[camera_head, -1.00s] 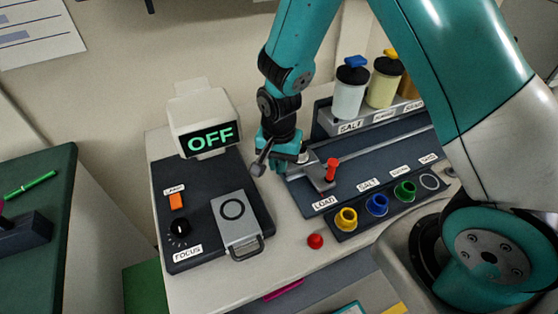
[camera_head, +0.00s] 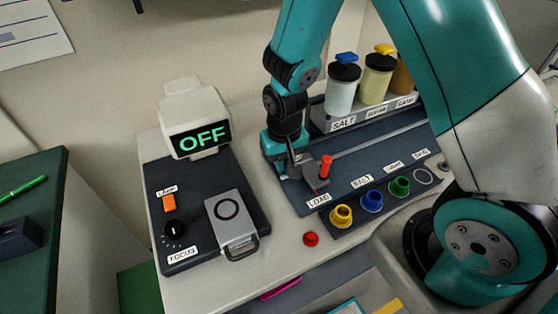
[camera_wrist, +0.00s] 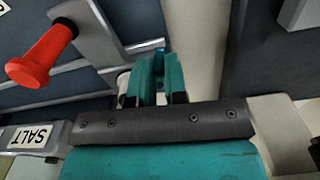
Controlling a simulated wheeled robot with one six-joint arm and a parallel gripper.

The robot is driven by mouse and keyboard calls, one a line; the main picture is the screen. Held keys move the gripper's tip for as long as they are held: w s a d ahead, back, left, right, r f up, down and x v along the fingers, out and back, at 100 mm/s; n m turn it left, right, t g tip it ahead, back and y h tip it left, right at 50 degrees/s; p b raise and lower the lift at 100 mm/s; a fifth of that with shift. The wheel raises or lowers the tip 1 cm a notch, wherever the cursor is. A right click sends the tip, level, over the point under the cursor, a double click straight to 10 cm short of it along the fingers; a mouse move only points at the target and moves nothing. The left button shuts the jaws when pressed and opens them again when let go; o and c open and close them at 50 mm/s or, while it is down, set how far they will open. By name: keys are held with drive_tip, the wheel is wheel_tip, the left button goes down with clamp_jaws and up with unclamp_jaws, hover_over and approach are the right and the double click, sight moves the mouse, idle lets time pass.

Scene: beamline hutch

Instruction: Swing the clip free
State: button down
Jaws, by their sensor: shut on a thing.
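My gripper (camera_head: 287,160) is at the left end of the dark sample rail, low beside the grey block that carries a red knob (camera_head: 325,166). In the wrist view my teal fingers (camera_wrist: 157,78) are close together and shut on a small part, mostly hidden between them. A thin grey piece, apparently the clip (camera_head: 292,153), stands at the jaws. The red knob (camera_wrist: 41,57) and the grey block (camera_wrist: 92,30) show at the upper left of the wrist view, apart from my fingers. Whether the clip still touches the block cannot be told.
A screen (camera_head: 201,137) reading OFF stands left on the bench, behind a dark panel with an orange switch (camera_head: 169,203) and a grey latched box (camera_head: 231,220). Jars (camera_head: 341,90) stand behind the rail. Coloured cups (camera_head: 341,215) and a red button (camera_head: 311,239) are in front.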

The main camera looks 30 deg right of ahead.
drive_tip(key=shift+d+n, duration=0.5)
drive_tip(key=shift+n, duration=0.7)
drive_tip(key=c, duration=1.1)
unclamp_jaws()
drive_tip(key=shift+c, duration=0.2)
drive_tip(key=shift+r, duration=0.1)
wheel_tip(320, 180, up, 17)
drive_tip(key=b, duration=0.1)
drive_tip(key=shift+r, duration=0.15)
drive_tip(key=shift+s, duration=0.1)
